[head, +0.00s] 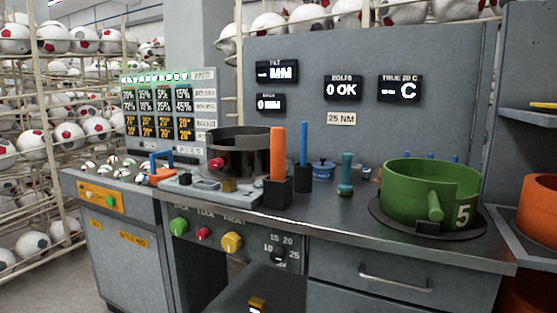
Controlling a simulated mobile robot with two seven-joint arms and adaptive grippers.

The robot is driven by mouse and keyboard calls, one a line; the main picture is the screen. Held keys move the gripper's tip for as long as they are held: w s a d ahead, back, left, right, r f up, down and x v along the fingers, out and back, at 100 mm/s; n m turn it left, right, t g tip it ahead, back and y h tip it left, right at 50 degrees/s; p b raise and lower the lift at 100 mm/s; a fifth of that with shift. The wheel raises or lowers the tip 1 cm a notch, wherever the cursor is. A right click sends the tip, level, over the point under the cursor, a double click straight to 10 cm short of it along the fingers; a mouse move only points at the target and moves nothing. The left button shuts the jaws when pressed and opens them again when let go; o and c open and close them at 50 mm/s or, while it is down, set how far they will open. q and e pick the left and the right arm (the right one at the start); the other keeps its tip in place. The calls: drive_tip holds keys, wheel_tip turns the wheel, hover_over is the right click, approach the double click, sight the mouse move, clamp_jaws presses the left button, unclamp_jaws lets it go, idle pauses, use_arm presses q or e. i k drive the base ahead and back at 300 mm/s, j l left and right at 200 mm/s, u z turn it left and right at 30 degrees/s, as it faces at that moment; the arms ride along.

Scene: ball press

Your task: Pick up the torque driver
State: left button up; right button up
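An orange upright handle (278,152), which looks like the torque driver, stands in a square black holder (277,190) near the front edge of the workbench. A thinner blue rod (303,143) stands upright in a second black holder (302,178) just behind and to the right. I cannot tell for certain which of these is the torque driver. The lower ends of both are hidden in the holders. Neither of my grippers shows in the head view.
A dark round pot (250,153) stands left of the holders. A teal dumbbell-shaped tool (346,173) and a small blue pot (323,170) stand right of them. A green ring marked 5 (415,202) sits farther right. Buttons and a dial (279,254) line the bench front.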

sight(277, 134)
drive_tip(key=i+j, duration=0.2)
drive_tip(key=i+j+z, duration=0.15)
drive_tip(key=j, duration=0.25)
drive_tip(key=i+j, duration=0.25)
